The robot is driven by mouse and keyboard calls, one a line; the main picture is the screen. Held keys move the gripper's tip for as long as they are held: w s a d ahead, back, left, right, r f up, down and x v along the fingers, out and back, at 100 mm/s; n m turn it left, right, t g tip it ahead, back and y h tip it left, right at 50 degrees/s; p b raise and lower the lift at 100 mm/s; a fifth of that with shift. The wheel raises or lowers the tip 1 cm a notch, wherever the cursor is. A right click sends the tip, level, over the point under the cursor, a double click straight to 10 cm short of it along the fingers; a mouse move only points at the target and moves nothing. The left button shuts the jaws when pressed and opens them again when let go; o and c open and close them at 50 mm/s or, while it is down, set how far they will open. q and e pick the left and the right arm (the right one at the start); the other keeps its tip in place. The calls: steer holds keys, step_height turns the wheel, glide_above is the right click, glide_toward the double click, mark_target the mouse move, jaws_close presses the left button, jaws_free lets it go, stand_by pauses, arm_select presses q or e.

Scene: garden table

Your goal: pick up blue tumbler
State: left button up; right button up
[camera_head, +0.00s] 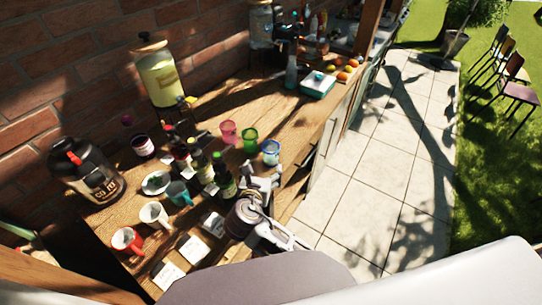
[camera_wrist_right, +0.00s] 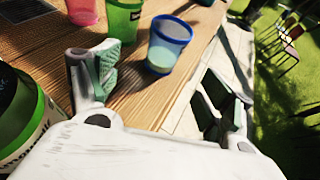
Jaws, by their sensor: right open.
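The blue tumbler (camera_head: 271,152) stands upright near the front edge of the wooden table, to the right of the green tumbler (camera_head: 250,140) and the pink tumbler (camera_head: 228,132). My right gripper (camera_head: 263,180) is open and empty, just in front of the blue tumbler. In the right wrist view the blue tumbler (camera_wrist_right: 168,45) shows ahead, between the directions of the two spread fingers (camera_wrist_right: 162,78), apart from them. The green tumbler (camera_wrist_right: 123,18) is beyond the left finger. My left gripper is not in view.
Dark bottles (camera_head: 222,175) with green labels stand left of my right gripper. A teal-and-white box (camera_head: 318,84) and fruit sit at the far end. Bare wood lies behind the tumblers.

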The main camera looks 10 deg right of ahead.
mark_target(269, 159)
steer(key=x, duration=0.6)
steer(key=shift+w+d, duration=0.1)
steer(key=shift+w, duration=0.25)
steer(key=shift+d+p+x, duration=0.2)
steer(key=shift+p+x, duration=0.05)
steer(key=shift+x, duration=0.7)
steer(key=shift+d+p+x, duration=0.15)
steer(key=shift+p+x, duration=0.1)
steer(key=shift+x, duration=0.75)
steer(key=shift+w+d+f, duration=0.2)
steer(key=shift+w+f, duration=0.15)
steer(key=shift+w, duration=0.05)
steer(key=c, duration=1.2)
steer(key=shift+r, duration=0.3)
